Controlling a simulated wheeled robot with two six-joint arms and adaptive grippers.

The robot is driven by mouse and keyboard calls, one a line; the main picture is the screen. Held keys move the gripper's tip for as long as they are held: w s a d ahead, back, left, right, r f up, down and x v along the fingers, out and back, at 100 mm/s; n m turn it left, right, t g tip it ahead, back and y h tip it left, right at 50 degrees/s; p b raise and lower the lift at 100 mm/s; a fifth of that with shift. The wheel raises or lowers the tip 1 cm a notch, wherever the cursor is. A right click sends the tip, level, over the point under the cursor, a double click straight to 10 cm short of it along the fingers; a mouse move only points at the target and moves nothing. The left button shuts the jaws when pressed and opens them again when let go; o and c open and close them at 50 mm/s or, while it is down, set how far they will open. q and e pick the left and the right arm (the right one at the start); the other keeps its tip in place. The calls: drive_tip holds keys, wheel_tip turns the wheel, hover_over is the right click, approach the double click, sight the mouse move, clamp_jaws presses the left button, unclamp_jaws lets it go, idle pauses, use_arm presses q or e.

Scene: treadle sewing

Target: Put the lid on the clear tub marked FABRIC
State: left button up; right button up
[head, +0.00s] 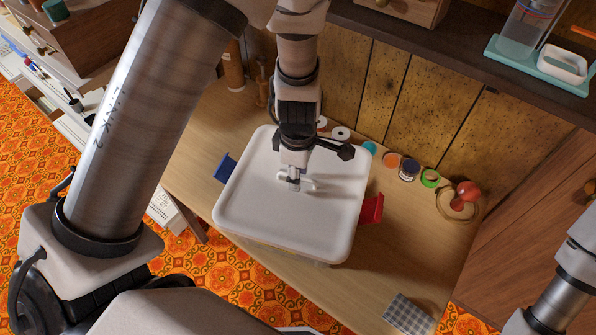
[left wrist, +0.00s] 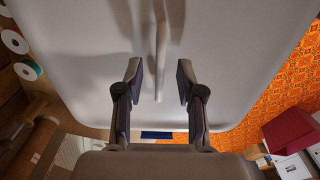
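The white square lid (head: 265,210) with rounded corners lies flat over the worktop, its raised bar handle facing up. Something pale shows just under its front edge; the clear tub and any FABRIC mark are hidden, so I cannot tell how the lid sits on it. My left gripper (head: 296,180) points down at the lid's middle. In the left wrist view, its two fingers (left wrist: 160,82) are apart, with the handle (left wrist: 160,40) between them and a gap on each side. My right gripper is out of view; only part of that arm shows at the lower right.
A blue piece (head: 225,167) and a red piece (head: 371,209) stick out at the lid's sides. Several spools and tapes (head: 409,170) line the table's back edge. A checked cloth (head: 408,314) lies at the front right. A shelf (head: 470,60) overhangs the back.

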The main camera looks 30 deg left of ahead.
use_arm(q)
wheel_tip(320, 180, up, 12)
idle(0.3)
drive_tip(key=shift+s+d, duration=0.1)
idle(0.3)
